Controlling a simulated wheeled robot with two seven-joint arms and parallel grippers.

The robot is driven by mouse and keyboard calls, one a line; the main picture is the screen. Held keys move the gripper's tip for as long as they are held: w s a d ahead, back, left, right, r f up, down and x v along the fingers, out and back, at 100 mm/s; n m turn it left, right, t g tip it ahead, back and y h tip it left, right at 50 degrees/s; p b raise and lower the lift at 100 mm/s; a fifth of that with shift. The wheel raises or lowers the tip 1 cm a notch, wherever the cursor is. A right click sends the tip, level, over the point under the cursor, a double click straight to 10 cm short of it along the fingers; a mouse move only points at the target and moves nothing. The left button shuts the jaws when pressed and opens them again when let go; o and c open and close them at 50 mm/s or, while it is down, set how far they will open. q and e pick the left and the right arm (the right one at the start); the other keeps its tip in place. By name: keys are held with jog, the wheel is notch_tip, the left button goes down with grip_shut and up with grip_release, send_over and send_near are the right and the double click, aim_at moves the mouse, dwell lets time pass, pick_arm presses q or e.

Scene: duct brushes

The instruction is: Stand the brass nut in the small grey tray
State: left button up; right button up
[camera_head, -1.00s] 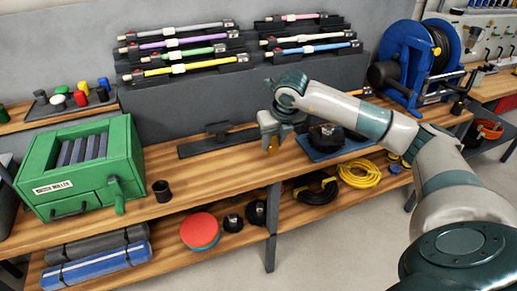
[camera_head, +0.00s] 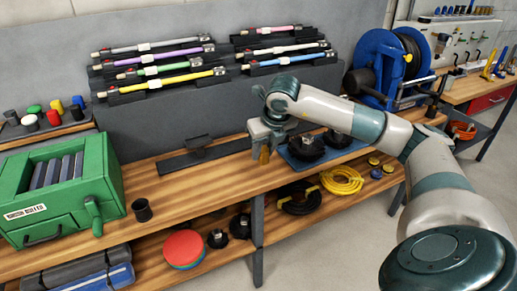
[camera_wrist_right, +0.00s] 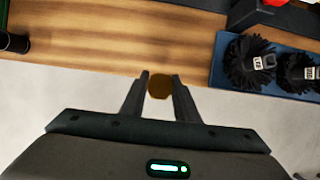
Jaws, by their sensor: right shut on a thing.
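My right gripper (camera_head: 264,152) is above the front edge of the wooden bench, left of the blue mat. In the right wrist view its two fingers (camera_wrist_right: 159,92) are closed on the brass nut (camera_wrist_right: 159,86), a dark gold piece between the tips. The nut (camera_head: 265,155) shows small below the gripper in the head view. I cannot pick out a small grey tray with certainty. My left gripper is not in view.
The wooden bench (camera_head: 180,190) holds a green roller box (camera_head: 62,190), a black cup (camera_head: 142,210), a dark stand (camera_head: 200,152) and a blue mat (camera_head: 290,160) with black brushes. Racks of coloured rods stand behind. The bench front right of the cup is clear.

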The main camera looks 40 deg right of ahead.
jog(key=s+a+f+m+g, duration=0.3)
jog(key=s+a+f+m, duration=0.2)
jog(key=a+m, duration=0.4)
jog(key=s+a+f+m+g, duration=0.3)
jog(key=s+a+f+m, duration=0.3)
jog(key=a+m, duration=0.3)
jog(key=s+a+f+m+g+y, duration=0.1)
jog(key=s+a+f+m+g, duration=0.1)
jog(key=s+a+f+m, duration=0.3)
jog(key=shift+s+a+f+m+g, duration=0.5)
jog(key=shift+a+m, duration=1.45)
jog(key=shift+m, duration=3.25)
jog(key=shift+w+f, duration=0.1)
jog(key=shift+w, duration=0.15)
